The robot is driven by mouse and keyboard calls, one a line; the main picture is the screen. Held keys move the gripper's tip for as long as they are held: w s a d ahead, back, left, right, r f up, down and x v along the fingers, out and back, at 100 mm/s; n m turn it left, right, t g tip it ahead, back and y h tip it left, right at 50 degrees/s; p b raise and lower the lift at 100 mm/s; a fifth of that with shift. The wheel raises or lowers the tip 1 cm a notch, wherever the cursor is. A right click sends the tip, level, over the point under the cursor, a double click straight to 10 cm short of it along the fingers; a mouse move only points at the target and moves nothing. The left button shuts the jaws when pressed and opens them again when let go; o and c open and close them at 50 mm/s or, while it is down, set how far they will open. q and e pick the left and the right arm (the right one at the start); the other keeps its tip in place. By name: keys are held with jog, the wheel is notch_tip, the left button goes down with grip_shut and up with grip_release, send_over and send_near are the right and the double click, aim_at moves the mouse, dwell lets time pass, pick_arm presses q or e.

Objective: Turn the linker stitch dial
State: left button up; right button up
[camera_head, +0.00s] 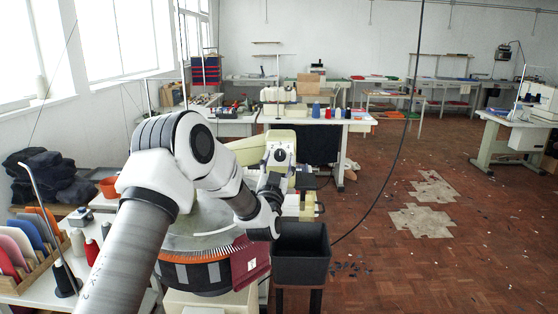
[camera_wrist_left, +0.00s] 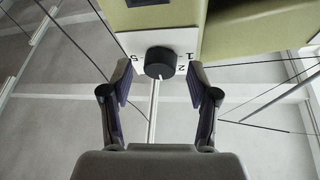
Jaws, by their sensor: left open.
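The stitch dial (camera_wrist_left: 160,63) is a round black knob on a white plate with printed numerals, below the pale green machine head (camera_wrist_left: 255,25). In the wrist view the numerals 5, 1 and 2 show around it. In the head view the dial (camera_head: 280,155) is a small dark disc on the light front of the machine head. My left gripper (camera_wrist_left: 159,74) is open, with one finger on each side of the dial's lower part and a visible gap on both sides. In the head view the left gripper (camera_head: 271,181) is small and dark, just below the dial. My right gripper is out of view.
A round linker bed (camera_head: 200,272) with an orange band and dark red fabric (camera_head: 250,264) lies under my left arm. A black bin (camera_head: 301,255) stands at its right. Cones and a rack of coloured pieces (camera_head: 35,260) are at the left. Open floor lies to the right.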

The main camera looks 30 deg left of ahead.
pick_arm(q)
grip_shut()
